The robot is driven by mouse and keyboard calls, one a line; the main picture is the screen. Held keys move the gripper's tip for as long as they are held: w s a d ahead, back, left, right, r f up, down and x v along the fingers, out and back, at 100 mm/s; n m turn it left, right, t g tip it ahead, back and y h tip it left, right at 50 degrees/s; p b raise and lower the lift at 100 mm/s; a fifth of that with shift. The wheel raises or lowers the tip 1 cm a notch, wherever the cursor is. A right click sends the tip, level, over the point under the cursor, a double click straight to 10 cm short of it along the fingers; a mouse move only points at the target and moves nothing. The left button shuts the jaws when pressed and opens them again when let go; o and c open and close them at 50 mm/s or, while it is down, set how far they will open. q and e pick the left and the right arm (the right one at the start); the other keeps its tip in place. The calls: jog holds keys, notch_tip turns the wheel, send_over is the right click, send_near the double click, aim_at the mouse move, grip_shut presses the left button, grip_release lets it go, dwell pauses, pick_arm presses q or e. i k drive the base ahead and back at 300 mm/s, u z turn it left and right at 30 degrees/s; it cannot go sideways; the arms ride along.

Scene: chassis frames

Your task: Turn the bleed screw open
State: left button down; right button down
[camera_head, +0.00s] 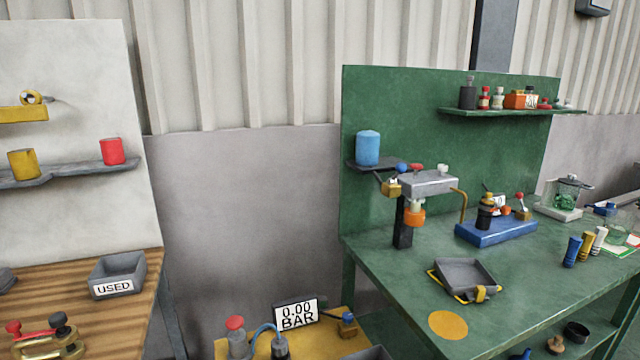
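No part is clearly marked as the bleed screw, and I cannot tell which one it is. A grey block (429,184) on a black post stands on the green bench, with a blue knob (401,168), a red knob (416,167) and a whitish cap (442,169) on top. An orange bowl-like part (414,216) hangs under it. A brass-coloured bent pipe (461,203) comes off its right end. A blue base (496,231) beside it carries a black and yellow fitting (485,211) and a red-topped lever (520,203). Neither gripper is in view.
A grey tray (464,272) lies on the green bench (390,275), near an orange disc (448,325). A "0.00 BAR" display (296,313) stands low between the benches. A "USED" bin (118,272) and a brass fixture (50,345) sit on the wooden bench (120,325).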

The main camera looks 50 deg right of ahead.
aim_at(442, 168)
jog(key=u, duration=0.05)
jog(key=k, duration=0.5)
jog(key=z, duration=0.9)
jog(key=i, duration=0.4)
jog(key=z, duration=1)
